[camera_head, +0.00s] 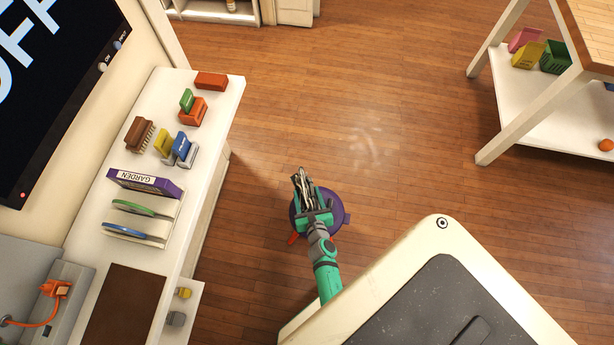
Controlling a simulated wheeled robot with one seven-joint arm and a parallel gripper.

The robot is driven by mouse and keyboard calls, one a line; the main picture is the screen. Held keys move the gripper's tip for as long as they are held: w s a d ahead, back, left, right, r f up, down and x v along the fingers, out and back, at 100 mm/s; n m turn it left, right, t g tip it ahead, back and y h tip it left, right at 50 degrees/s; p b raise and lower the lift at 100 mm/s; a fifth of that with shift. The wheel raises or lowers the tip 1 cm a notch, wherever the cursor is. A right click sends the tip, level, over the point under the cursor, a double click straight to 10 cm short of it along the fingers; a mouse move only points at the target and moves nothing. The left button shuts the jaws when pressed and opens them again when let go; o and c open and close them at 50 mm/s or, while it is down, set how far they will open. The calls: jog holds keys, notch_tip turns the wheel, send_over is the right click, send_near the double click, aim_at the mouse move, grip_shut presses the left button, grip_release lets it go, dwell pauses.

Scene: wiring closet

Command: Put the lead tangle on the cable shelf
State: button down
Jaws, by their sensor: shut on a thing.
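My green gripper (314,212) is in the middle of the view, above the wooden floor. It is shut on a bundle of thin grey and dark strands (303,184), which looks like the lead tangle. The bundle sticks out beyond the jaws, and the gripper hides part of it. I cannot tell for certain which surface is the cable shelf; none in view is plainly marked as such.
A round purple thing (340,216) with an orange part sits below my gripper. A white counter (225,105) at left holds blocks, a brush, a purple GARDEN box (145,183) and discs in a rack. A table with a lower shelf (510,108) stands right.

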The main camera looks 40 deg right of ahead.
jog(key=shift+f, duration=4.3)
jog(key=shift+w+f, duration=0.1)
jog(key=shift+f, duration=0.05)
jog(key=c, duration=1)
grip_release()
jog(key=o, duration=0.6)
jog(key=shift+c, duration=0.2)
jog(key=shift+f, duration=0.1)
jog(key=shift+v, duration=3.55)
